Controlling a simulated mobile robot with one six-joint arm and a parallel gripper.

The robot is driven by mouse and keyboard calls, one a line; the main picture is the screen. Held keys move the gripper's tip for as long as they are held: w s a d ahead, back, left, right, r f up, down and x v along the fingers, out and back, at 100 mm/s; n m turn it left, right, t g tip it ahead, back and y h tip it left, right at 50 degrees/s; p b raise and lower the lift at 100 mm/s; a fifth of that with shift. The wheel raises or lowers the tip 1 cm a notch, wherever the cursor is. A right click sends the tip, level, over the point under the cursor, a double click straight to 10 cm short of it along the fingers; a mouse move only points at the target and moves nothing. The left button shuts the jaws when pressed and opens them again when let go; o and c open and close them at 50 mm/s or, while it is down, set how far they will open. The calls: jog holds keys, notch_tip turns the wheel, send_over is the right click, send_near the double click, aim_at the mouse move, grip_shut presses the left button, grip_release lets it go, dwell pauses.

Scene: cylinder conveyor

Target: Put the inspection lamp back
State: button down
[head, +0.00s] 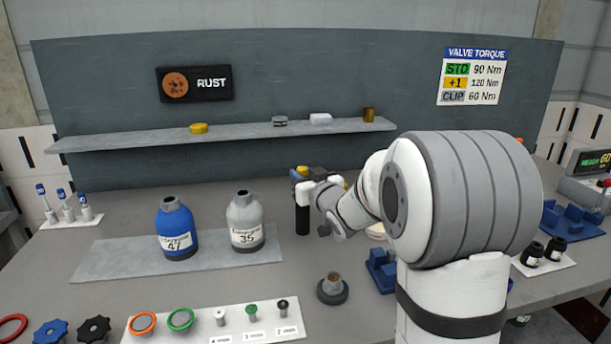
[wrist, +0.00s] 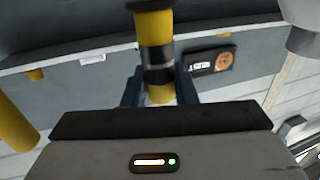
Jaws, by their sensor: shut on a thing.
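The inspection lamp seems to be the yellow cylinder with black and silver bands (wrist: 154,30) in the wrist view. My gripper (wrist: 158,88) is shut on it, with dark blue fingers on either side of its lower part. The lamp's far end is cut off by the top of the picture. In the head view my arm reaches over the bench, and yellow parts (head: 301,173) show at its end, above a black cylinder (head: 303,217). My own arm hides much there, so I cannot make out the whole lamp or its place in that view.
A blue bottle (head: 177,229) and a grey bottle (head: 245,222) stand on a grey mat left of my arm. A round dark stand (head: 332,288) is nearer the front. A shelf (head: 235,136) with small parts runs behind. A blue fixture (head: 381,270) lies beside my arm.

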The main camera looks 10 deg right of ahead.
jog(key=shift+f+b, duration=0.7)
jog(key=shift+f, duration=0.1)
jog(key=c, duration=1.1)
grip_release()
jog(key=shift+r, duration=0.1)
jog(key=shift+r+p, duration=1.95)
jog(key=shift+r, duration=1.05)
